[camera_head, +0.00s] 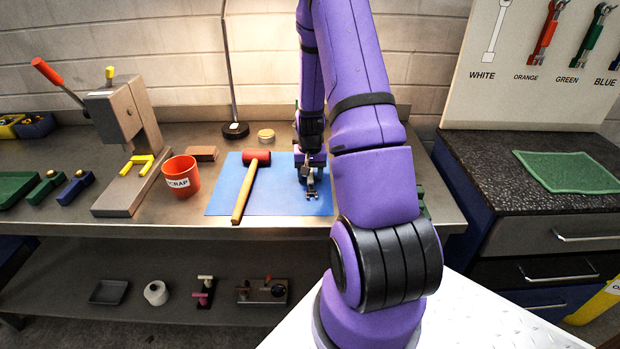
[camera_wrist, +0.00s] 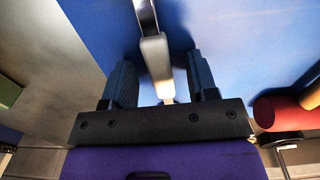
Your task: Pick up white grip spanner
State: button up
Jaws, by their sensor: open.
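The white grip spanner (camera_wrist: 158,62) lies on the blue mat (camera_head: 222,195). In the wrist view its pale handle runs between my gripper's two fingers, and its metal shaft extends to the top edge. My gripper (camera_wrist: 160,75) is open, with a finger on each side of the handle and a visible gap to both. In the head view my gripper (camera_head: 310,190) points down over the right part of the mat. The spanner is mostly hidden there, and I cannot tell its ends apart.
A red-headed mallet (camera_head: 245,180) lies left of my gripper. A red scrap cup (camera_head: 181,176) and a lever press (camera_head: 125,130) stand further left. A lamp base (camera_head: 235,130) and round tin (camera_head: 266,135) are behind. A board (camera_head: 545,90) with spanners hangs at right.

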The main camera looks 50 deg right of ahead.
jog(key=shift+c, duration=0.2)
grip_shut()
jog(key=shift+r, duration=0.1)
